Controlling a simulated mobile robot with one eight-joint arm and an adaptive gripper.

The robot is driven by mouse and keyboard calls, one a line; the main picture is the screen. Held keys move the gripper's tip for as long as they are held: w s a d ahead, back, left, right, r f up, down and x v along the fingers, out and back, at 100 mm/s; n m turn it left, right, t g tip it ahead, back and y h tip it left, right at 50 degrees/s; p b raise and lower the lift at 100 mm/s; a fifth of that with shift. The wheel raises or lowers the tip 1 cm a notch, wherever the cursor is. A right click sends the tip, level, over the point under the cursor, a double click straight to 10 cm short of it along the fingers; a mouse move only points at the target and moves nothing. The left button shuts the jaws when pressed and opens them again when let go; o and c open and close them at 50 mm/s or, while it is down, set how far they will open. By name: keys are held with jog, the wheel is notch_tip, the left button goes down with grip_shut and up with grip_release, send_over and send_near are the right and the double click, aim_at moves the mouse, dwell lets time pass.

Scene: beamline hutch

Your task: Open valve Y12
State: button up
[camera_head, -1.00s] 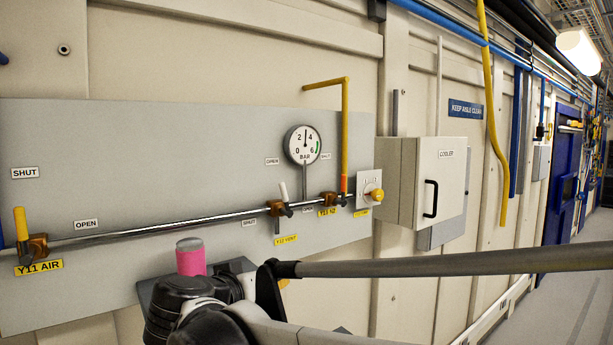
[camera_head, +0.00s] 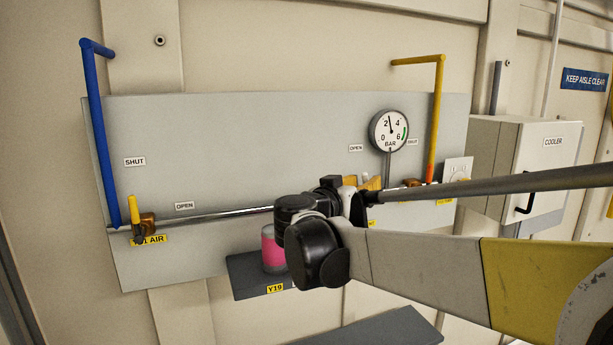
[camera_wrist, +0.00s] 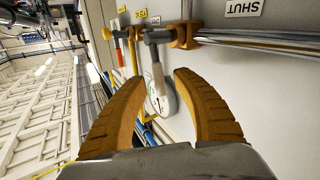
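Valve Y12 shows in the wrist view as an orange-brown body (camera_wrist: 186,36) on the steel pipe, with a grey lever and a white grip (camera_wrist: 160,78). The lever stands at right angles to the pipe. My gripper (camera_wrist: 160,74) is open, its two curved orange fingers either side of the grip's line; no contact is visible. In the head view my gripper's yellow fingers (camera_head: 371,183) are at the pipe, left below the gauge (camera_head: 389,131). My wrist hides most of valve Y12 and its label there.
Valve Y11 AIR (camera_head: 147,222) has a yellow grip at the left. Another valve (camera_head: 411,183) sits on the pipe at the right. A grey shelf (camera_head: 245,272) holds a pink cylinder (camera_head: 272,250) below. The cooler box (camera_head: 545,165) juts out at the right.

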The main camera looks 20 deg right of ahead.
jog(key=shift+w+d, duration=0.4)
jog(key=shift+d, duration=0.2)
grip_shut()
jog(key=shift+d+r+m+g+y+p, duration=0.3)
jog(key=shift+d+m+g+y+p, duration=0.15)
jog(key=shift+p, duration=0.4)
jog(key=shift+d+f+m+g+y+p, duration=0.25)
jog(key=shift+d+m+y+p, duration=0.15)
jog(key=shift+y, duration=0.35)
